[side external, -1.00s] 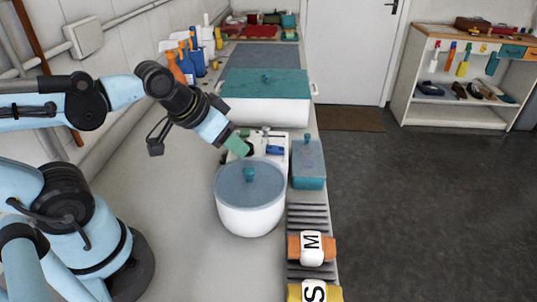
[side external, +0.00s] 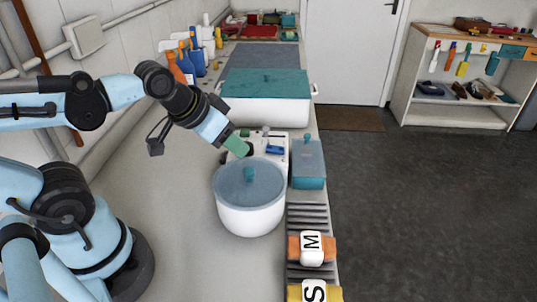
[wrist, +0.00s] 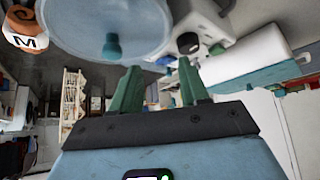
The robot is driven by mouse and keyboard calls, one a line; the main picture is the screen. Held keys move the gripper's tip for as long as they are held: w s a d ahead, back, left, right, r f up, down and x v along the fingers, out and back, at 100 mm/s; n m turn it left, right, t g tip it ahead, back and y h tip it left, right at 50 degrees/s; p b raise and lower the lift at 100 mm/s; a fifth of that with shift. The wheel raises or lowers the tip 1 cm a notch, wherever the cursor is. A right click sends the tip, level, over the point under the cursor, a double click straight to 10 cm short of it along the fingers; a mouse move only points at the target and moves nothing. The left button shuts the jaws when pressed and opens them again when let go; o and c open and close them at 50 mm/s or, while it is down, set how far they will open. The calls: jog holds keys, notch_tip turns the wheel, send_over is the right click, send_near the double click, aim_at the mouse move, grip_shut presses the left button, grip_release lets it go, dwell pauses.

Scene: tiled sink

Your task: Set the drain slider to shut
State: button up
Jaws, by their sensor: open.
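A white panel (side external: 277,137) stands behind the round pot. It carries a small blue piece (side external: 274,150) that may be the drain slider; I cannot tell its setting. A dark round knob (wrist: 188,43) on the white panel shows in the wrist view. My gripper (side external: 238,145), with green fingers, points down and right just left of the blue piece, near the dark knob. In the wrist view my gripper (wrist: 159,82) has its two fingers apart, with nothing between them. Whether a finger touches the panel cannot be told.
A white pot (side external: 250,215) with a grey-blue lid stands right below my gripper. A teal-lidded box (side external: 309,165) is to the right, a large white container (side external: 265,110) behind. Spray bottles (side external: 185,58) line the wall. Counter left of the pot is clear.

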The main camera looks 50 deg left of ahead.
jog(key=shift+w, duration=0.1)
jog(key=w+a+r+n+g, duration=0.3)
jog(key=w+r+n, duration=0.1)
jog(key=w+r, duration=0.25)
jog(key=n+g, duration=0.4)
jog(key=n, duration=0.1)
send_over(266, 127)
notch_tip(266, 127, down, 12)
jog(key=shift+f, duration=0.1)
dwell(0.4)
grip_shut()
dwell(0.3)
